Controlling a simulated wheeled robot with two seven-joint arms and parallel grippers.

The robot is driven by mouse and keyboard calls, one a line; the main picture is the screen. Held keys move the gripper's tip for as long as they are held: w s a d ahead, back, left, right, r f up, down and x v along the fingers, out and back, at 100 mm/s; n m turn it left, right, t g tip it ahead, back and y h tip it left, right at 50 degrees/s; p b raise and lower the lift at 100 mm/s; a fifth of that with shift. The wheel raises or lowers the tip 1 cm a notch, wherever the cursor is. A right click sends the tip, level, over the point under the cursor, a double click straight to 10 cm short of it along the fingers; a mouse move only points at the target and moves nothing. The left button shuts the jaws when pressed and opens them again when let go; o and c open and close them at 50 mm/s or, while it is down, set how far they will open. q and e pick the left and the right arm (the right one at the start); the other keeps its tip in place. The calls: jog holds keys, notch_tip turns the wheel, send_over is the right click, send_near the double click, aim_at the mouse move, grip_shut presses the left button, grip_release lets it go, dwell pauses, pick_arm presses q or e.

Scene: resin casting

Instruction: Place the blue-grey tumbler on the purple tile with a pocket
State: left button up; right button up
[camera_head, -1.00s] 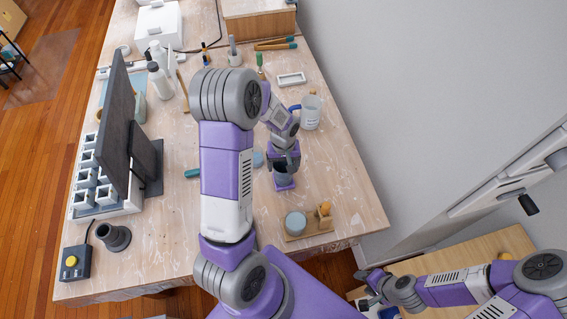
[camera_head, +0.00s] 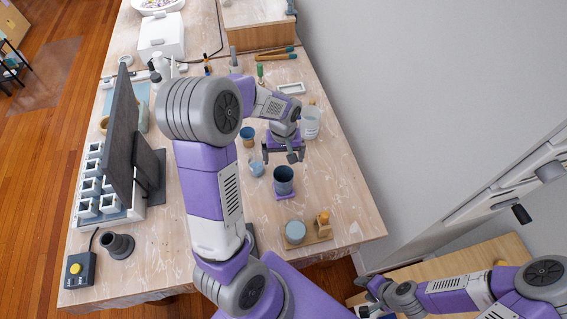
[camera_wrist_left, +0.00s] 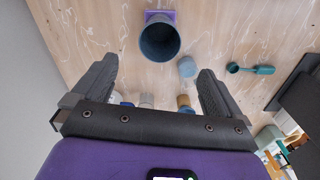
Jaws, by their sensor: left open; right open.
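The blue-grey tumbler (camera_head: 283,180) stands upright on the purple tile (camera_head: 285,197), whose front edge shows below it. In the left wrist view the tumbler (camera_wrist_left: 159,42) shows its open mouth, with part of the tile (camera_wrist_left: 152,14) behind it. The tile's pocket is hidden under the tumbler. My left gripper (camera_head: 284,157) is open and empty, just behind the tumbler and apart from it. In the left wrist view its fingers (camera_wrist_left: 157,72) are wide apart with nothing between them. My right gripper (camera_head: 366,287) is open and empty, off the table at lower right.
A blue cup (camera_head: 247,134), a light-blue cup (camera_head: 257,168) and a white jug (camera_head: 310,124) stand near my left gripper. A wooden board (camera_head: 310,237) with a light-blue cylinder (camera_head: 295,232) lies in front. A dark screen (camera_head: 121,130) stands left. A teal scoop (camera_wrist_left: 250,69) lies nearby.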

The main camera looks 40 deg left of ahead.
pick_arm(q)
notch_tip(320, 180, up, 2)
jog(key=shift+r, duration=0.2)
dwell(0.5)
